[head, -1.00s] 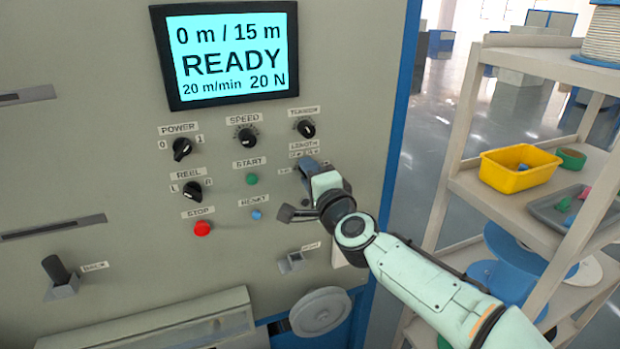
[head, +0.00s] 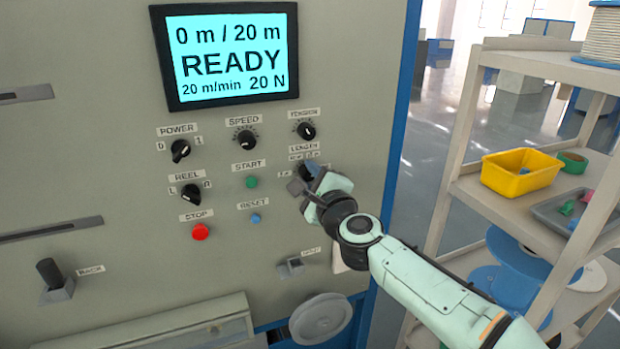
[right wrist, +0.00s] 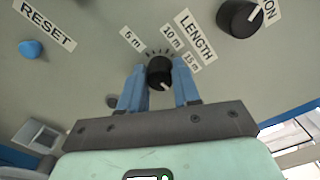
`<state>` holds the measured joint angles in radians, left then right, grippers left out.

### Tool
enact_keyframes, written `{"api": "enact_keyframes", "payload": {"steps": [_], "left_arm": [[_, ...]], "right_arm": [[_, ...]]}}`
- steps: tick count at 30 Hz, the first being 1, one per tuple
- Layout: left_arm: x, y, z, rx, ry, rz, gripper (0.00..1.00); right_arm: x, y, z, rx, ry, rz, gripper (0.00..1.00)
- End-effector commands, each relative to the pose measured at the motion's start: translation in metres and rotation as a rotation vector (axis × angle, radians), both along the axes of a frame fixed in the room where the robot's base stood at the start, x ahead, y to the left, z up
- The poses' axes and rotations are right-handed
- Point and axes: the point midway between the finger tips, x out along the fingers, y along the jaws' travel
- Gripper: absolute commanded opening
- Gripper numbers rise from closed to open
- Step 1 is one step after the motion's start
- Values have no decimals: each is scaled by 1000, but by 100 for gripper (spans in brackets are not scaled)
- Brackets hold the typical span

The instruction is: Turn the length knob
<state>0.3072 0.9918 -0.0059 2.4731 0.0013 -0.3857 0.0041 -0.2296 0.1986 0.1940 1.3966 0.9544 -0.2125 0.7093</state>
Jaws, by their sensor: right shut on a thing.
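The black length knob (right wrist: 159,73) sits below its LENGTH label in the right wrist view, with marks such as 5 m, 10 m and 15 m around it. My right gripper (right wrist: 160,82) has its blue fingers on either side of the knob and is shut on it. In the head view my right gripper (head: 308,176) covers most of the knob. The display (head: 228,55) reads 0 m / 20 m, READY, 20 m/min, 20 N. My left gripper is not in view.
Close by are the tension knob (head: 306,131), speed knob (head: 245,139), green start button (head: 251,182), blue reset button (head: 256,218) and red stop button (head: 200,231). A shelf with a yellow bin (head: 521,172) stands at the right.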

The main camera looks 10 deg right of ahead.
Motion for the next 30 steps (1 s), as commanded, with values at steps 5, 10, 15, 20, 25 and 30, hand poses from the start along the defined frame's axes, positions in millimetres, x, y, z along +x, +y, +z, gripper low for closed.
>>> {"api": "enact_keyframes", "payload": {"steps": [5, 10, 15, 20, 25, 30], "left_arm": [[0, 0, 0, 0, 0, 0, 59], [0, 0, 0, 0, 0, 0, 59], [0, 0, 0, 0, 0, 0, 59], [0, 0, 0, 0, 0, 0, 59], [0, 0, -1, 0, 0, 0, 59], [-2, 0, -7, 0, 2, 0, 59]], "right_arm": [[0, 0, 1, 9, 0, -1, 1], [0, 0, 1, 9, 0, -1, 1], [0, 0, 1, 8, 0, -1, 55], [0, 0, 1, 7, 0, -1, 57], [-1, 0, 0, 7, 0, 0, 57], [-18, -4, 0, 7, 0, -1, 57]]}}
